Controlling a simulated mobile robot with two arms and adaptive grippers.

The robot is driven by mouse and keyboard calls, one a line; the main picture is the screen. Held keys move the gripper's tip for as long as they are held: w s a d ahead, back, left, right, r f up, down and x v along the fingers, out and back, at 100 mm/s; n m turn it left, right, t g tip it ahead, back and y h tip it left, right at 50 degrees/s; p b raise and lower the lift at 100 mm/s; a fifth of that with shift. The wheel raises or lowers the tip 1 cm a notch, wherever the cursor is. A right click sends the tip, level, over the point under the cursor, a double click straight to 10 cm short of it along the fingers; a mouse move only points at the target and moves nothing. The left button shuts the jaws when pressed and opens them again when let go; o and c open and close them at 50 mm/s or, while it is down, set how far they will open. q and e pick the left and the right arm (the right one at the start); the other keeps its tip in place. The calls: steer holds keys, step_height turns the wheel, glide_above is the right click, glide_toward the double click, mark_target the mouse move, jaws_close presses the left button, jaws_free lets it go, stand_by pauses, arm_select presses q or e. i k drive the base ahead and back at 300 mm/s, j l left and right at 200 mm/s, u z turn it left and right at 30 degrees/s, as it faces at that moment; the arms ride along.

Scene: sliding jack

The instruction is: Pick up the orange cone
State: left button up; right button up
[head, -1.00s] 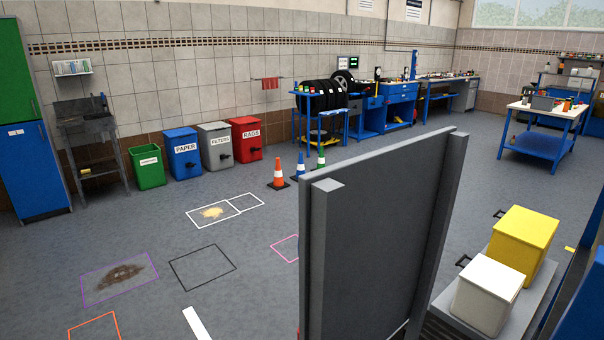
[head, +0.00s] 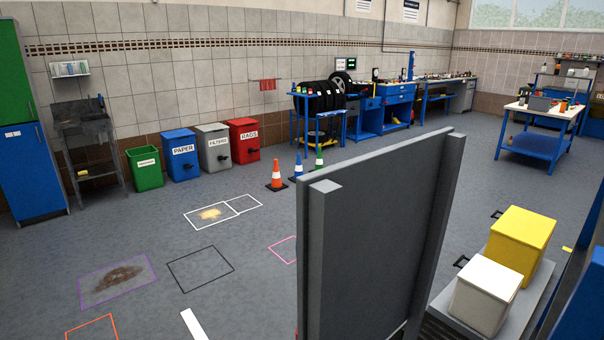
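The orange cone (head: 276,175) has a white band and a dark base. It stands upright on the floor, in the middle of the head view, left of a blue cone (head: 298,167) and a green cone (head: 319,160). A large grey panel (head: 385,235) stands in the foreground, to the right of the cones and much closer to me. Neither of my grippers shows in the head view.
Bins, among them the red rags bin (head: 243,140), line the wall behind the cones. Floor outlines, including a black one (head: 201,268), lie at the left. A yellow box (head: 520,245) and a white box (head: 484,295) sit at the right. Open floor lies left of the panel.

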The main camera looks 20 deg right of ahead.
mark_target(277, 184)
steer(key=i+j+u, duration=0.15)
steer(key=i+j, duration=0.3)
steer(key=i, duration=0.2)
steer(key=i+j+u, duration=0.1)
steer(key=i+j, duration=0.2)
steer(key=i, duration=0.15)
steer(key=i+j, duration=0.25)
steer(key=i, duration=0.25)
steer(key=i+j, duration=0.3)
steer(key=i, duration=0.2)
steer(key=i+l+z, duration=0.2)
steer(key=i+z, duration=0.15)
steer(key=i, duration=0.45)
steer(key=i+z, duration=0.3)
steer(key=i, duration=0.45)
steer(key=i+j+z, duration=0.2)
steer(key=i+z, duration=0.15)
steer(key=i, duration=0.45)
